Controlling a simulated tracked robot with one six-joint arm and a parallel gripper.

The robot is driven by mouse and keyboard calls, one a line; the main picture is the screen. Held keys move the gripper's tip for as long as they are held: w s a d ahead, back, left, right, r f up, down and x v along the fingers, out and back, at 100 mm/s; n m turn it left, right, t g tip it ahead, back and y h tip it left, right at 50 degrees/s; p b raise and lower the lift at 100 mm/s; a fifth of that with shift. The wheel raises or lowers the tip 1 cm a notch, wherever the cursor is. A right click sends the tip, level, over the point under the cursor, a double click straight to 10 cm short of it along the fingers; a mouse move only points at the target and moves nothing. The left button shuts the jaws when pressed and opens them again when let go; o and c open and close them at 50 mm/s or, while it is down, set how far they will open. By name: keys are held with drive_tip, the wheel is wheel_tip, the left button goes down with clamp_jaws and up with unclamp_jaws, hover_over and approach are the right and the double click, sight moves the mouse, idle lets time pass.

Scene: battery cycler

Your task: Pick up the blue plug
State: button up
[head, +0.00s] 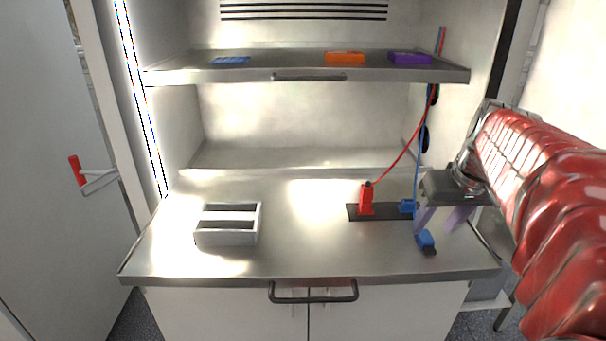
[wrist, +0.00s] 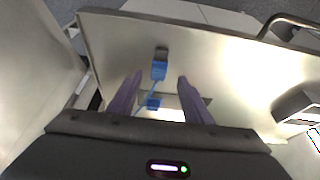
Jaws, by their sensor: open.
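The blue plug (head: 426,240) lies on the steel worktop near its front right, its dark end toward the front edge. In the wrist view the blue plug (wrist: 158,70) appears between the fingertips, with its blue cable running back. My gripper (head: 441,219) is open, its two purple fingers pointing down by the plug. The wrist view shows my gripper (wrist: 160,79) empty, with the fingers apart on either side of the plug in the picture. I cannot tell its exact height over the plug.
A black strip (head: 385,213) holds an upright red plug (head: 366,200) and a blue block (head: 407,206). Red and blue cables rise to the right wall. A grey two-slot tray (head: 227,238) stands left. A shelf (head: 300,72) spans above. The worktop's middle is clear.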

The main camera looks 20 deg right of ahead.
sight(426, 237)
drive_tip(key=shift+x, duration=2.6)
drive_tip(key=shift+d, duration=0.15)
drive_tip(key=shift+c, duration=0.6)
drive_tip(key=c, duration=1)
drive_tip(key=shift+o, duration=0.2)
wheel_tip(426, 237, up, 10)
drive_tip(key=shift+f, duration=0.1)
